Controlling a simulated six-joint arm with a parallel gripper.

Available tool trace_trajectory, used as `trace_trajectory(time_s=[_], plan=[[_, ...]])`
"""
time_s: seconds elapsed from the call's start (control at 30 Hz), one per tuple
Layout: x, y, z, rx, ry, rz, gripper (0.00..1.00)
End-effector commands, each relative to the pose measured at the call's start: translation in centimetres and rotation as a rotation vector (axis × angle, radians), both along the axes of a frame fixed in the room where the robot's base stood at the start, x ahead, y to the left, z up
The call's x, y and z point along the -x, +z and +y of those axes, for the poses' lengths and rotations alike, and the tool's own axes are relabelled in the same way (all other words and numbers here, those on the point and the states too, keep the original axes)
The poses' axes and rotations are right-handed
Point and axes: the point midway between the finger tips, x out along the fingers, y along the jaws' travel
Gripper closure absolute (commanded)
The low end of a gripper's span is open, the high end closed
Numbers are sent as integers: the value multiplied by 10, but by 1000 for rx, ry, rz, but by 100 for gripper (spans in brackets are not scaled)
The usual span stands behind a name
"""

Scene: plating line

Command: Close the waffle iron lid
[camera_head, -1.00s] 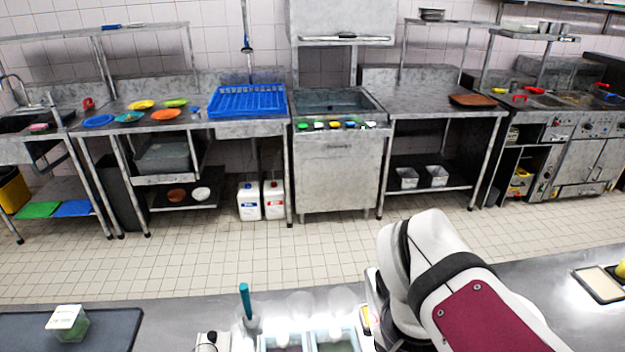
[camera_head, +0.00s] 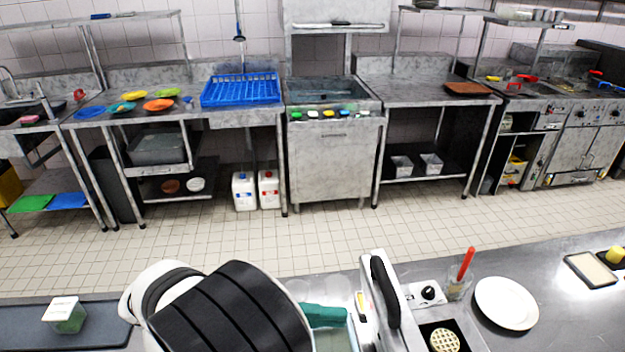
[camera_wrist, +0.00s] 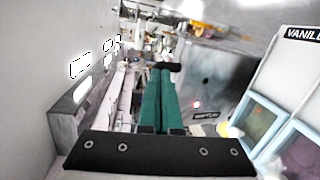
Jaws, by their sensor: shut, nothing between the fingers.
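The waffle iron stands on the near counter, with its lid (camera_head: 385,292) raised about upright. Its black inner face is turned to the right. A round golden waffle (camera_head: 445,340) lies on the dark lower plate. My gripper (camera_head: 340,316) has teal fingers and is just left of the raised lid, on its outer side; I cannot tell whether it touches. In the wrist view the long teal fingers (camera_wrist: 163,80) lie together, shut and empty. The lid is hard to make out there.
A control box with a black knob (camera_head: 428,293), a cup with an orange-handled tool (camera_head: 460,285) and a white plate (camera_head: 506,303) stand right of the lid. A tub labelled vanilla (camera_wrist: 305,65) is close on the right.

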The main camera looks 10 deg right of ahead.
Motion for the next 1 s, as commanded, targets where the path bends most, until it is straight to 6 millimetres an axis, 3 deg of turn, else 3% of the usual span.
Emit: trace_trajectory(time_s=[0.03,0.1,0.2,0.7,1.0], plan=[[-8,-6,19,59,52,-43,100],[-15,-11,34,104,94,-94,100],[-17,-12,38,126,115,-123,100],[-18,-12,-48,128,108,-123,100],[-17,-12,-59,127,109,-123,100]])
